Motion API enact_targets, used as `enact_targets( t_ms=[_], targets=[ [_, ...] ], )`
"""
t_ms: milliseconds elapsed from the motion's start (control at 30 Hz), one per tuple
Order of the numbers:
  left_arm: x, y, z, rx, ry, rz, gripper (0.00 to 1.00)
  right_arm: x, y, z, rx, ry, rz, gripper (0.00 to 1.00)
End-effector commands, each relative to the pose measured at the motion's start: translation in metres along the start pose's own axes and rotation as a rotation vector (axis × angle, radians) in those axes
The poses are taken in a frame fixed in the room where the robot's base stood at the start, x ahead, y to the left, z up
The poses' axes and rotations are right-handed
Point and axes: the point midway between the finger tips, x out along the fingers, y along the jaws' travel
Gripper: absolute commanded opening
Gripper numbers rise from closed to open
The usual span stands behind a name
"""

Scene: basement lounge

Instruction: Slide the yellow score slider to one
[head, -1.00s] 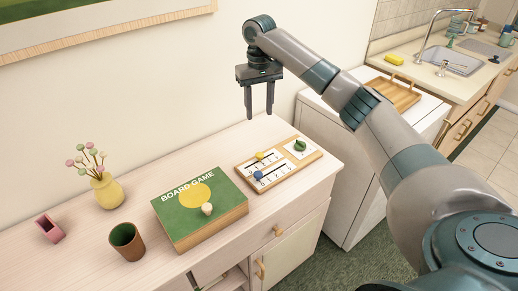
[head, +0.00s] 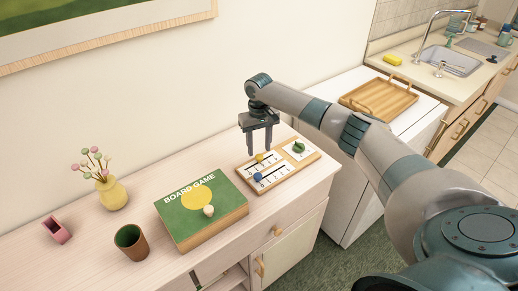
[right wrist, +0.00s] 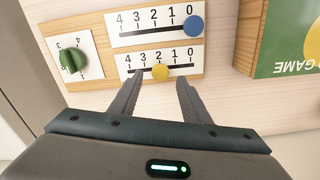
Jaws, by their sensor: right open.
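The score board (head: 248,168) is a wooden plate on the cabinet top with two slotted 0-to-4 scales. The yellow score slider (right wrist: 160,72) sits near the 2 mark of its scale in the right wrist view; it also shows in the head view (head: 260,157). The blue slider (right wrist: 193,25) is at 0 on the other scale. My right gripper (right wrist: 161,78) is open and points down over the board. Its fingertips appear on either side of the yellow slider; I cannot tell whether they touch it. My left gripper is not in view.
A green dial (right wrist: 72,60) is on the same board. The green board game box (head: 195,232) with a pale piece on it lies to the left. A brown cup (head: 131,243), yellow vase (head: 112,195) and pink holder (head: 56,230) stand farther left. The wall is behind.

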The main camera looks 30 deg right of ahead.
Motion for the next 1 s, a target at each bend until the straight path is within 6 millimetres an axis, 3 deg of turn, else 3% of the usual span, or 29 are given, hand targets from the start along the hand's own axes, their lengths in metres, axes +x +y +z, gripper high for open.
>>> enact_targets(
  t_ms=[233, 600, 800, 1000],
  targets=[
    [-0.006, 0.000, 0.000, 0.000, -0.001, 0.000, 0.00, 0.022, 0.000, 0.000, 0.001, -0.001, 0.000, 0.43],
    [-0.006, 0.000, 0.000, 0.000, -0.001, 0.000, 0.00, 0.025, 0.000, 0.000, 0.000, 0.000, 0.000, 0.43],
    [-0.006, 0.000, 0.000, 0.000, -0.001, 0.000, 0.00, 0.025, 0.000, 0.000, 0.000, 0.000, 0.000, 0.00],
    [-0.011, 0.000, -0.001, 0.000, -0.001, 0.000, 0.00, 0.023, -0.004, 0.001, 0.000, 0.000, -0.001, 0.00]
  ],
)
